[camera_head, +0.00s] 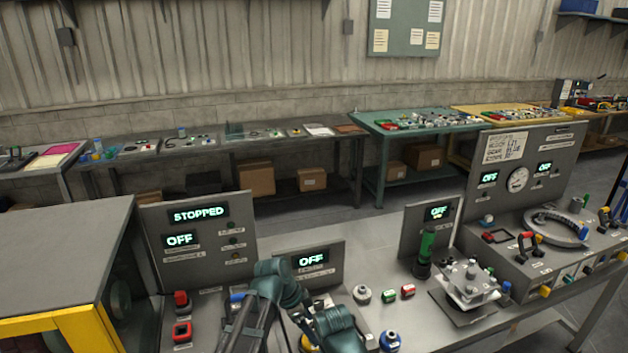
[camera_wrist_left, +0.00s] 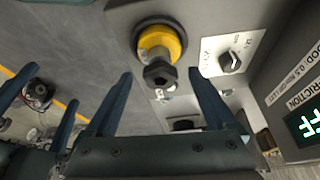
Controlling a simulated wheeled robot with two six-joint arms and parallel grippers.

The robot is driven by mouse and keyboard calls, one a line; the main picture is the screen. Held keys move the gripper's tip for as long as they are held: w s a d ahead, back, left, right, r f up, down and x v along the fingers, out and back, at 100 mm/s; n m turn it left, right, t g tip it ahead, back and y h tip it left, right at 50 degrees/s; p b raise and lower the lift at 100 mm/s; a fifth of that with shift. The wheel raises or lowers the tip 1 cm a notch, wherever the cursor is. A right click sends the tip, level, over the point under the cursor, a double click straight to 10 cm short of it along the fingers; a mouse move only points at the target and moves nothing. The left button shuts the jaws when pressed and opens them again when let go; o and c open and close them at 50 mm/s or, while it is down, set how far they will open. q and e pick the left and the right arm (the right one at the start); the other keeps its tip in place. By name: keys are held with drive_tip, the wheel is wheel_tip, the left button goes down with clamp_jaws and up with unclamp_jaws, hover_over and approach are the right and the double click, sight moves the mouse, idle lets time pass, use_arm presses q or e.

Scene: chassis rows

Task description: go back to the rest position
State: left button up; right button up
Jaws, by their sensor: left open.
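My left gripper (camera_head: 306,322) is at the bottom middle of the head view, low over the grey bench (camera_head: 375,320). In the left wrist view its two blue fingers (camera_wrist_left: 160,76) stand apart, with nothing held between them. A yellow and black knob (camera_wrist_left: 160,45) lies beyond the gap between the fingertips; I cannot tell if they touch it. More blue finger-like parts show at the left edge of the wrist view; I cannot tell what they belong to. My right gripper does not show clearly in either view.
A panel reading OFF (camera_head: 311,260) stands close behind the arm. A grey and yellow cabinet (camera_head: 60,262) is at the left. A green-handled tool (camera_head: 426,246) and a white fixture (camera_head: 468,285) stand at the right.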

use_arm(q)
drive_tip(key=n, duration=0.2)
drive_tip(key=n+t, duration=0.1)
drive_tip(key=n, duration=0.1)
drive_tip(key=shift+s+d+t+y, duration=0.1)
drive_tip(key=shift+s+t+y, duration=0.1)
drive_tip(key=shift+t+y, duration=0.1)
drive_tip(key=shift+n, duration=0.3)
